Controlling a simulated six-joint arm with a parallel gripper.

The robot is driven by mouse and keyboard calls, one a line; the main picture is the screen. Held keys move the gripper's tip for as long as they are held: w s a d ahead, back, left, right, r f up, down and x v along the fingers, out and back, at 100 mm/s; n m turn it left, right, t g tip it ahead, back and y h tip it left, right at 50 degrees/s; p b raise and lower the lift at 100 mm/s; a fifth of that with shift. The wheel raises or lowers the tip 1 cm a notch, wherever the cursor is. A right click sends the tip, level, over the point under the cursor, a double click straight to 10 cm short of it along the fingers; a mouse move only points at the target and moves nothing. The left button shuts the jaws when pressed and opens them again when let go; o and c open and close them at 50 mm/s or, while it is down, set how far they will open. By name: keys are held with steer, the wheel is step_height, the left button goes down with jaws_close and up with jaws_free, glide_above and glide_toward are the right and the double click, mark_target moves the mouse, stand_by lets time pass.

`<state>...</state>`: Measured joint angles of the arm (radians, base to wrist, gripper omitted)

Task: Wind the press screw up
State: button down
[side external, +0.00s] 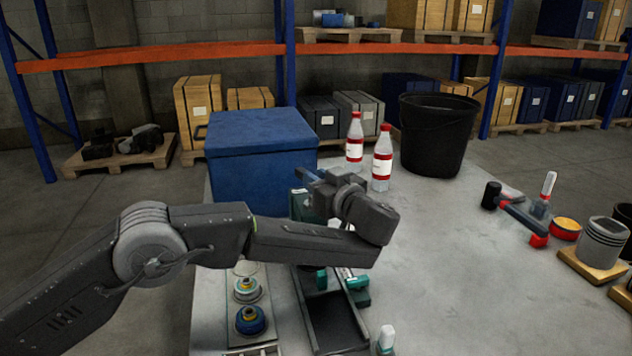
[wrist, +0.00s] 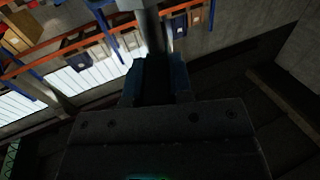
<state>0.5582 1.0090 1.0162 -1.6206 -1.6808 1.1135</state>
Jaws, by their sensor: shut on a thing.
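My gripper (side external: 318,181) is beside the blue box, at the top of a green press (side external: 300,205) that my arm largely hides. In the wrist view, my gripper (wrist: 155,80) is shut on a grey bar (wrist: 151,28), which looks like the handle of the press screw. The bar runs up out of the picture from between the fingers. The screw's thread and how high it stands are hidden.
A blue box (side external: 260,150) stands close behind my gripper. Two red-and-white bottles (side external: 355,140) and a black bucket (side external: 436,130) stand behind to the right. Blue-and-yellow parts (side external: 250,320) and a dark tray (side external: 335,325) lie in front. The table's middle right is clear.

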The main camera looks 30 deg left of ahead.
steer(key=shift+w+f+n+g+y, duration=0.1)
steer(key=shift+w+n+g+y, duration=0.15)
steer(key=shift+n+g, duration=0.5)
steer(key=shift+s+f+g+y, duration=0.1)
steer(key=shift+g+y, duration=0.15)
steer(key=shift+g, duration=0.3)
steer(key=c, duration=1)
jaws_free()
step_height(320, 180, up, 4)
steer(key=shift+r, duration=0.15)
steer(key=s+a+r, duration=0.1)
steer(key=a+r, duration=0.1)
steer(key=a, duration=0.1)
steer(key=s+a+r, duration=0.1)
steer(key=a+r, duration=0.1)
steer(key=a, duration=0.2)
steer(key=s+a+r, duration=0.1)
steer(key=a+r, duration=0.2)
steer(key=a, duration=0.1)
steer(key=shift+a, duration=0.1)
